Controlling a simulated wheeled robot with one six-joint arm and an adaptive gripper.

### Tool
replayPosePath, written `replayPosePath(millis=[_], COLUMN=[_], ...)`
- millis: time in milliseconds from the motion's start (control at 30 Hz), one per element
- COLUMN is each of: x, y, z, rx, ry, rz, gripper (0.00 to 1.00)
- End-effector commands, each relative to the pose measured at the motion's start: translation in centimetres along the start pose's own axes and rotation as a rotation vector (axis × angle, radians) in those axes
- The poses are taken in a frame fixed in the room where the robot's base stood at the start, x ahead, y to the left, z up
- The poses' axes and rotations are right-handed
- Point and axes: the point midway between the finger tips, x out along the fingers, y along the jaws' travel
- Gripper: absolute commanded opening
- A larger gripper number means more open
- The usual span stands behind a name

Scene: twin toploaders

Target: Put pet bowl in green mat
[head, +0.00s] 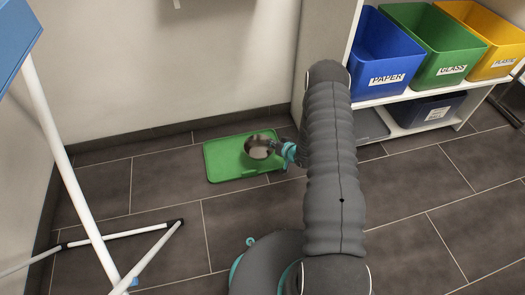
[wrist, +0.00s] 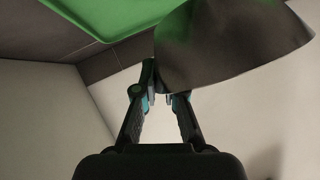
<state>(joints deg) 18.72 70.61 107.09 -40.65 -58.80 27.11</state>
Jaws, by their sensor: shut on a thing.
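The pet bowl (head: 258,147) is a round metal bowl, seen in the head view over the green mat (head: 220,171). In the wrist view the bowl (wrist: 230,45) looks large and dark at the upper right, and the green mat (wrist: 110,15) shows beyond it. My gripper (head: 290,150) is at the bowl's right side in the head view. In the wrist view its fingers (wrist: 165,90) are shut on the bowl's rim. I cannot tell whether the bowl touches the mat or hangs a little above it.
A white-legged rack (head: 90,215) stands on the floor at the left. A white shelf (head: 400,97) with blue (head: 385,55), green (head: 435,45) and yellow (head: 490,40) bins is at the right. The wall is close behind the mat. The floor (head: 440,225) at the front right is clear.

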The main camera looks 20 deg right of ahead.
Motion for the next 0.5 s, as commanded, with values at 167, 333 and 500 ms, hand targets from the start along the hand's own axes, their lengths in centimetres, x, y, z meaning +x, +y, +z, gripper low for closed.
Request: replayPosePath(millis=[167, 333, 500], x=[3.0, 4.1, 4.8], y=[-1.4, -1.7, -1.2], z=[1.0, 1.3, 2.5], rx=[-0.002, -0.001, 0.001], ry=[0.001, 0.002, 0.0], rz=[-0.003, 0.0, 0.0], gripper=[0.0, 0.0, 0.0])
